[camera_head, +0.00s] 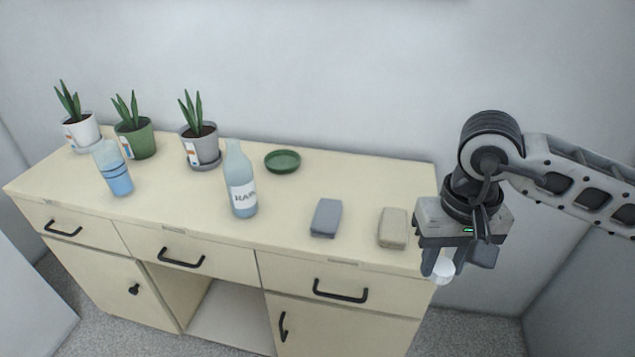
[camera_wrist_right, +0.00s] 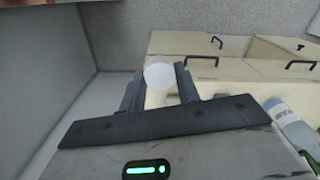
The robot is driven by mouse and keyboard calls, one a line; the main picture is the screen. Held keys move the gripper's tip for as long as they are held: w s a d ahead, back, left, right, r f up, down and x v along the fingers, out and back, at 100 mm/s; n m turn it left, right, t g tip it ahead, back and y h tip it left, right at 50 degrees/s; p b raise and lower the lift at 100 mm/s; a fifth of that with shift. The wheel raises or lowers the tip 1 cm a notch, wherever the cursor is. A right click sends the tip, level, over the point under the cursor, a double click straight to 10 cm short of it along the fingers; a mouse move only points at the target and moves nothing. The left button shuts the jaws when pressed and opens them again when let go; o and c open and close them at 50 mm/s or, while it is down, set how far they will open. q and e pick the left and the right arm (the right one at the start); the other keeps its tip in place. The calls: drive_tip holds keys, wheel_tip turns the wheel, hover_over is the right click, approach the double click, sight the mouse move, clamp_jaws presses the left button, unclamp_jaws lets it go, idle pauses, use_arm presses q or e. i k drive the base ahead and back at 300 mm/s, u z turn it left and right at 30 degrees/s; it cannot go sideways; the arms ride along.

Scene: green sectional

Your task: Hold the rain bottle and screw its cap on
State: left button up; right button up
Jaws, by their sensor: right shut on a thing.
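The rain bottle (camera_head: 240,181), pale blue with a white label, stands upright on the cabinet top near its front edge. It also shows at the right edge of the right wrist view (camera_wrist_right: 291,126). My right gripper (camera_head: 441,266) is shut on a small round white cap (camera_head: 444,271), held off the cabinet's front right corner. In the right wrist view the cap (camera_wrist_right: 159,76) sits between the two fingertips. The bottle and cap are well apart. My left gripper is not in view.
The cream cabinet (camera_head: 146,212) holds three potted plants (camera_head: 140,137), a blue-banded glass bottle (camera_head: 113,168), a green dish (camera_head: 283,161), a blue-grey block (camera_head: 326,217) and a beige block (camera_head: 393,228). Blocks lie between the rain bottle and my right gripper.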

sight(237, 168)
drive_tip(key=z, duration=0.15)
drive_tip(key=i, duration=0.85)
drive_tip(key=u, duration=0.9)
